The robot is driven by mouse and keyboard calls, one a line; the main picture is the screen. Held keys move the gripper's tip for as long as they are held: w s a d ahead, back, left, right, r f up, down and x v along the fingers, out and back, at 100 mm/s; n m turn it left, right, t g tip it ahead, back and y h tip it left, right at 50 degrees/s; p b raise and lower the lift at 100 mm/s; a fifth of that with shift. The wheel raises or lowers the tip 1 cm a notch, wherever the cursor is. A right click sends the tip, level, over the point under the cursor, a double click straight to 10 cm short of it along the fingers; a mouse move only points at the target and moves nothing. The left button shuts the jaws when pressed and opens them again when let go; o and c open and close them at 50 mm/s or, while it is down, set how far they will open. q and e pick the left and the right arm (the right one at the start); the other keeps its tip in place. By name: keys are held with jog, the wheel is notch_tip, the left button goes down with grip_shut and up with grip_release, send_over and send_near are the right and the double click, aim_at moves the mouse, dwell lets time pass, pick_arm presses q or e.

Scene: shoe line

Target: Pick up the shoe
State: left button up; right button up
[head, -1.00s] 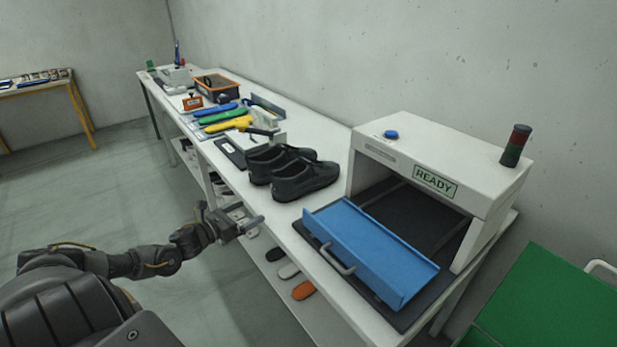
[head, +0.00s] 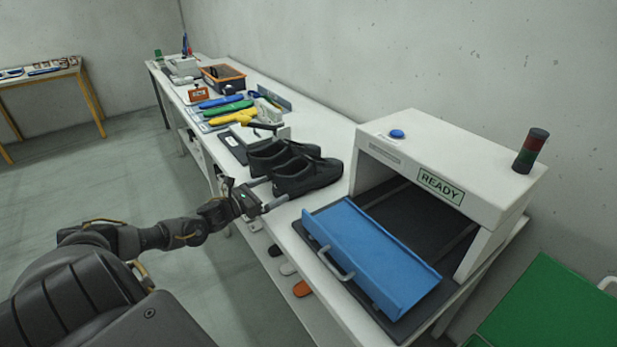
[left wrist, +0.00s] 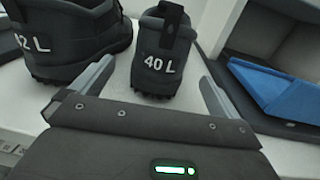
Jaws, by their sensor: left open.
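Two black shoes stand side by side on the white table (head: 290,213). The nearer shoe (head: 307,176) is marked "40 L" on its heel in the left wrist view (left wrist: 160,62). The other shoe (head: 268,158), to its left, is marked "42 L" in the left wrist view (left wrist: 75,40). My left gripper (head: 268,192) is open at the table's front edge, just short of the heels. In the left wrist view its fingers (left wrist: 152,82) stand apart on either side of the 40 L heel, the left one in front of the gap between the shoes. My right gripper is out of view.
A white machine marked READY (head: 440,170) stands right of the shoes, with a blue tray (head: 370,255) at its opening. Coloured insoles (head: 225,110) and an orange-rimmed bin (head: 222,77) lie further left. A green surface (head: 550,310) is at lower right.

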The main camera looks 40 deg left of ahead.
aim_at(286, 182)
pick_arm(q)
jog(key=shift+w+d, duration=0.15)
jog(key=shift+w, duration=0.25)
jog(key=shift+w+r, duration=0.15)
jog(key=shift+w, duration=0.05)
jog(key=p+x, duration=0.1)
jog(key=x, duration=0.3)
jog(key=shift+w+r+p, duration=0.15)
jog(key=shift+p, duration=0.25)
jog(key=shift+w+d, duration=0.15)
jog(key=shift+w, duration=0.1)
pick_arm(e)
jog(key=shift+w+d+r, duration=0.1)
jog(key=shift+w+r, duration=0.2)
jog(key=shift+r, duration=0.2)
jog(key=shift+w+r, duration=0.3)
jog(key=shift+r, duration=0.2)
pick_arm(q)
jog(key=c, duration=2)
